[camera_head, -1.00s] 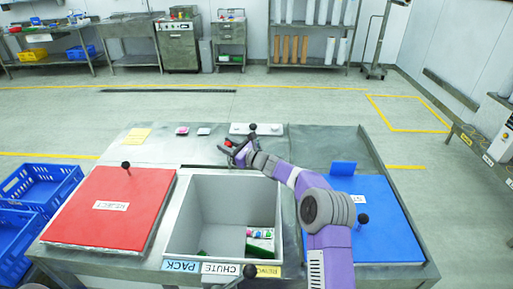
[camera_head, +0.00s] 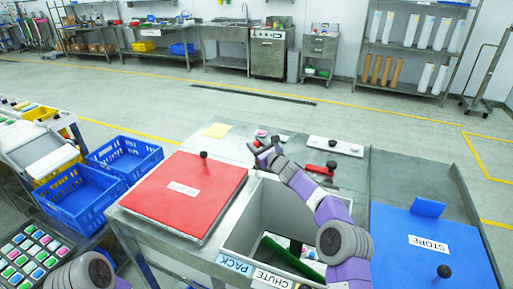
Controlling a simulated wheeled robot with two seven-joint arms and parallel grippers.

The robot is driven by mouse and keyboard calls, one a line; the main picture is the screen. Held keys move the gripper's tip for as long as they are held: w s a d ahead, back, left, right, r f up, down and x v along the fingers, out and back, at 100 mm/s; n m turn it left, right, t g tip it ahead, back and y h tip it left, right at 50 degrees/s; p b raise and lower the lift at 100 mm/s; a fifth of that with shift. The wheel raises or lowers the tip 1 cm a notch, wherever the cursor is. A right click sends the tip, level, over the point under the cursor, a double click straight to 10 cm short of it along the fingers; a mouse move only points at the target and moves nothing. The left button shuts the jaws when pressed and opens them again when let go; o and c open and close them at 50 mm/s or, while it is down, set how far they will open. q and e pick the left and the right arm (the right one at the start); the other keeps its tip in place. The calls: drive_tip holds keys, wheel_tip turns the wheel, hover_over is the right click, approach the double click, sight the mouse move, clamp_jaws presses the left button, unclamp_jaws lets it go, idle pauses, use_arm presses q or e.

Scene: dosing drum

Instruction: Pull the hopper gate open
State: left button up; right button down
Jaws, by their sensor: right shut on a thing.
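My right gripper (camera_head: 264,150) is low over the steel table behind the open chute bin (camera_head: 241,238). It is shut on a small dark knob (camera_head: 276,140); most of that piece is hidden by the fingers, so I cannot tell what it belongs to. A red handle with a dark top (camera_head: 321,169) lies to the right of the gripper, apart from it, partly behind my right arm. A hopper gate cannot be made out for certain. A grey joint of my left arm shows at the bottom left; the left gripper is out of view.
A red lid (camera_head: 185,190) with a black knob lies left of the bin, a blue STORE lid (camera_head: 425,240) right. A green piece (camera_head: 290,260) is inside the bin. A white panel (camera_head: 335,146) sits behind. Blue crates (camera_head: 85,198) stand at left.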

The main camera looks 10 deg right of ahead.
drive_tip(key=shift+a+r, duration=0.2)
drive_tip(key=shift+r, duration=0.1)
drive_tip(key=c, duration=1.1)
unclamp_jaws()
drive_tip(key=o, duration=0.3)
drive_tip(key=shift+w+a+f, duration=0.1)
drive_tip(key=shift+a+f, duration=0.05)
drive_tip(key=shift+d+f, duration=0.1)
drive_tip(key=shift+d, duration=0.1)
drive_tip(key=shift+s+d+b, duration=0.2)
drive_tip(key=shift+s+b, duration=0.2)
drive_tip(key=shift+b, duration=0.05)
drive_tip(key=b+v, duration=0.2)
drive_tip(key=v, duration=0.3)
drive_tip(key=shift+s+b, duration=0.3)
drive_tip(key=shift+s+d, duration=0.25)
drive_tip(key=shift+s, duration=0.3)
